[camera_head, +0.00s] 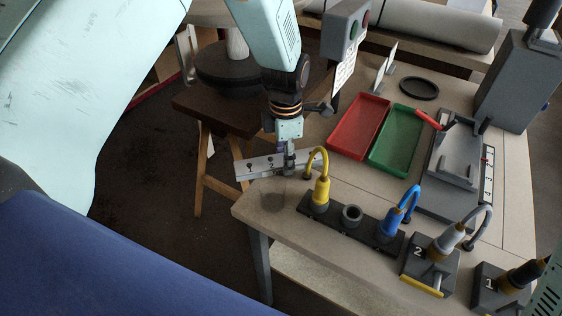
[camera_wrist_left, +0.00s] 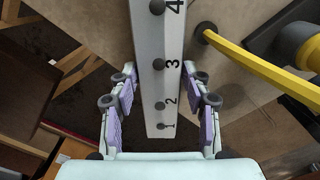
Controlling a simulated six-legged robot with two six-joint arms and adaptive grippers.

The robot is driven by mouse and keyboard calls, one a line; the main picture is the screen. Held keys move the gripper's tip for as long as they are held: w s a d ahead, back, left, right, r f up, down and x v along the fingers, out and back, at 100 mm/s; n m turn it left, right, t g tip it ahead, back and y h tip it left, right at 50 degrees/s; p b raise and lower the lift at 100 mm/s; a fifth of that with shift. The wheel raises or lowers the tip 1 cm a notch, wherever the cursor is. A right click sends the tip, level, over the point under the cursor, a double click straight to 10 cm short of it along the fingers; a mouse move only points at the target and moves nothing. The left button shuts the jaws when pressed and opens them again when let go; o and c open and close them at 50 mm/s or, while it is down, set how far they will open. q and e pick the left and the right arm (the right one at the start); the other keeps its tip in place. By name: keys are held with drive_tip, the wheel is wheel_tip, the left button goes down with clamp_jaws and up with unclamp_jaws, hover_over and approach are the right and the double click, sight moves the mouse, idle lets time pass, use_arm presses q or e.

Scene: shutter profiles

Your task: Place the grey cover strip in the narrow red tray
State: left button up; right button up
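A long pale grey strip (camera_head: 262,167) with dark knobs crosses the table's left edge in the head view. In the left wrist view the strip (camera_wrist_left: 160,88) shows printed numerals 1 to 4. It is the only long grey strip I make out; I cannot tell if it is the cover strip. My left gripper (camera_head: 287,160) is at the strip, pointing down. In the wrist view its fingers (camera_wrist_left: 159,75) stand apart on either side of the strip, with narrow gaps visible. The narrow red tray (camera_head: 358,127) lies on the table to the right and looks empty. My right gripper is not in view.
A green tray (camera_head: 397,140) lies beside the red one. A black socket block (camera_head: 352,222) with yellow (camera_head: 321,188) and blue (camera_head: 393,218) plugs stands near the strip. A grey control box (camera_head: 346,28) and a grey fixture (camera_head: 455,155) flank the trays.

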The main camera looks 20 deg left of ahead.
use_arm(q)
clamp_jaws()
idle(0.3)
